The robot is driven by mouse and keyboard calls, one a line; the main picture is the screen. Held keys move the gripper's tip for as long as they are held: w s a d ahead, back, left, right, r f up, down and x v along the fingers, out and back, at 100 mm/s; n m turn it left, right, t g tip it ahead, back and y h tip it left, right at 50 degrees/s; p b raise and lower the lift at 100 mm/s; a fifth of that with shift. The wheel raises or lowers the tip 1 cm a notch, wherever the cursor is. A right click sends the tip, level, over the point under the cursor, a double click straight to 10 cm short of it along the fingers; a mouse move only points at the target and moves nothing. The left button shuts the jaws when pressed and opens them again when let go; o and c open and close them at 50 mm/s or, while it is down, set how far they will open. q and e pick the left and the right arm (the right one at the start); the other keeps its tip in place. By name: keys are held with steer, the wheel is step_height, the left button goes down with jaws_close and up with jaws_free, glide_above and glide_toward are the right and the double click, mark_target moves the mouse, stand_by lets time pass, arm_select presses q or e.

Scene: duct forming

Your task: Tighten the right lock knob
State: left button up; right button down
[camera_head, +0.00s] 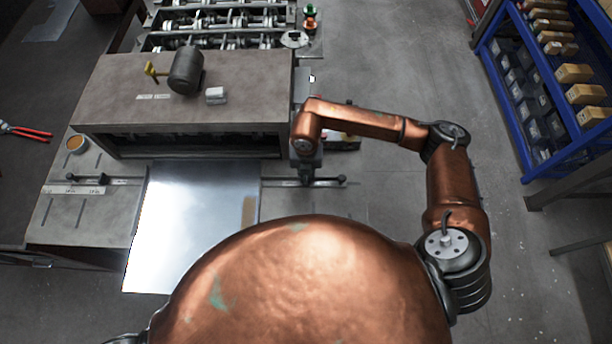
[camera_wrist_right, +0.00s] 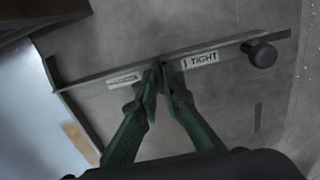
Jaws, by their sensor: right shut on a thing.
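The right guide bar (camera_head: 325,182) runs along the worktable at the right of the metal sheet (camera_head: 190,215); the bar also shows in the wrist view (camera_wrist_right: 100,82). My right gripper (camera_head: 305,174) reaches down over the bar. In the wrist view its green-padded fingers (camera_wrist_right: 161,72) are nearly together, shut on the right lock knob at the bar, between two white labels. The right label (camera_wrist_right: 201,60) reads "TIGHT". The knob is mostly hidden by the fingers, so its angle cannot be told. My left gripper is not in view.
A round black end knob (camera_wrist_right: 262,54) sits at the bar's outer end. A left guide bar (camera_head: 125,181) mirrors it. Behind stands the machine housing (camera_head: 235,85) with a mallet (camera_head: 186,70) on top. A blue shelf (camera_head: 530,100) is far right. Floor between is clear.

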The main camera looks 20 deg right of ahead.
mark_target(306, 179)
steer(key=c, duration=2.1)
jaws_free()
step_height(306, 179, up, 12)
